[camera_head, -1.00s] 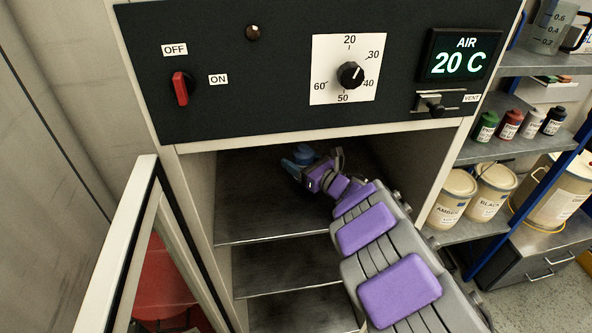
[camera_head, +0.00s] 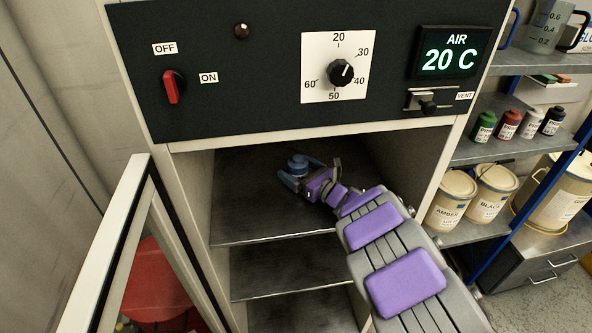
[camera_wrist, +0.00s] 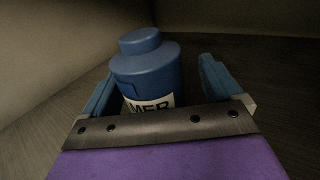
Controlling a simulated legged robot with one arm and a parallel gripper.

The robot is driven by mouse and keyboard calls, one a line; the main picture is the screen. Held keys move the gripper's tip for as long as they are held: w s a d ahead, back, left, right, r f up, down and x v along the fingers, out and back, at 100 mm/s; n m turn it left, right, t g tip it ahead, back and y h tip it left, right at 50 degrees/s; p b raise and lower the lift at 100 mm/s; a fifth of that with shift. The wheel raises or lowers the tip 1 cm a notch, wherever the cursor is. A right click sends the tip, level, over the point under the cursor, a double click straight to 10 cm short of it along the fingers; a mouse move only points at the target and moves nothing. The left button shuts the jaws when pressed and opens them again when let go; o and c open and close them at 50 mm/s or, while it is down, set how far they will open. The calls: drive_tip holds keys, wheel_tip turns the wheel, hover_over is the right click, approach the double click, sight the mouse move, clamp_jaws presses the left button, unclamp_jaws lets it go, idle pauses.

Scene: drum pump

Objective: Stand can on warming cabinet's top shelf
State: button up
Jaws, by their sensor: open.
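The can (camera_wrist: 147,72) is blue with a round cap and a white label, partly legible as "MER". In the wrist view it stands upright on the shelf surface, between the open fingers of my gripper (camera_wrist: 150,90), closer to the left finger, with a gap on the right. Its lower part is hidden by my gripper. In the head view the can (camera_head: 298,165) shows at the back of the warming cabinet's top shelf (camera_head: 250,215), with my gripper (camera_head: 302,178) open around it.
The cabinet's door (camera_head: 118,240) stands open at the left. The control panel (camera_head: 240,70) overhangs the opening, and a lower shelf (camera_head: 285,270) lies beneath. Bare top shelf lies in front of my gripper. Racks with paint tins (camera_head: 492,195) stand at the right.

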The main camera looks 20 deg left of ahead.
drive_tip(key=shift+s+d+f, duration=0.15)
drive_tip(key=shift+s+d, duration=0.15)
drive_tip(key=shift+s, duration=0.05)
drive_tip(key=p+v, duration=0.1)
drive_tip(key=v, duration=0.8)
drive_tip(key=shift+w+d, duration=0.1)
drive_tip(key=shift+d, duration=0.15)
drive_tip(key=shift+s+d, duration=0.35)
drive_tip(key=shift+d, duration=0.2)
drive_tip(key=shift+a, duration=0.1)
